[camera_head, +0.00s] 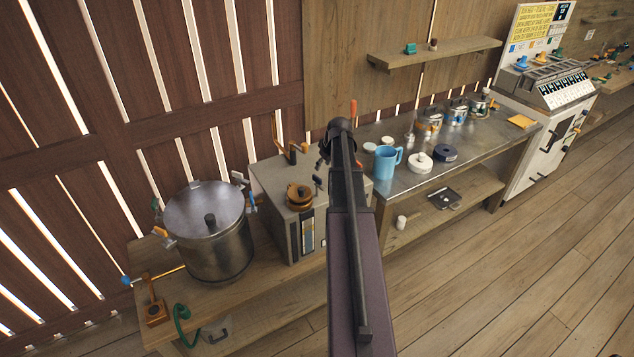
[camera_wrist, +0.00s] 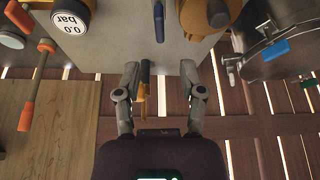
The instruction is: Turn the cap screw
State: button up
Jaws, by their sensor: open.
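My gripper (camera_wrist: 160,72) is open and empty in the wrist view, with its fingers spread over the edge of a grey box-like machine (camera_wrist: 115,35). A yellow-orange handle with a dark end (camera_wrist: 146,85) shows between the fingers, nearer the left one; I cannot tell whether they touch. A round copper-brown cap (camera_wrist: 205,14) is on the machine beyond the right fingertip. In the head view this cap (camera_head: 299,196) sits on top of the grey machine (camera_head: 278,180). No part is clearly identifiable as the cap screw. My arm hides part of the machine in the head view.
A lidded steel pot (camera_head: 210,232) stands left of the machine. A pressure gauge (camera_wrist: 70,22) and a red-orange-handled lever (camera_wrist: 36,85) show left in the wrist view. A blue mug (camera_head: 387,162) and several containers stand on the metal table to the right. Slatted wall lies behind.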

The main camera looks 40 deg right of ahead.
aim_at(317, 176)
jog(key=shift+b+x, duration=3.8)
jog(key=shift+x, duration=0.65)
grip_shut()
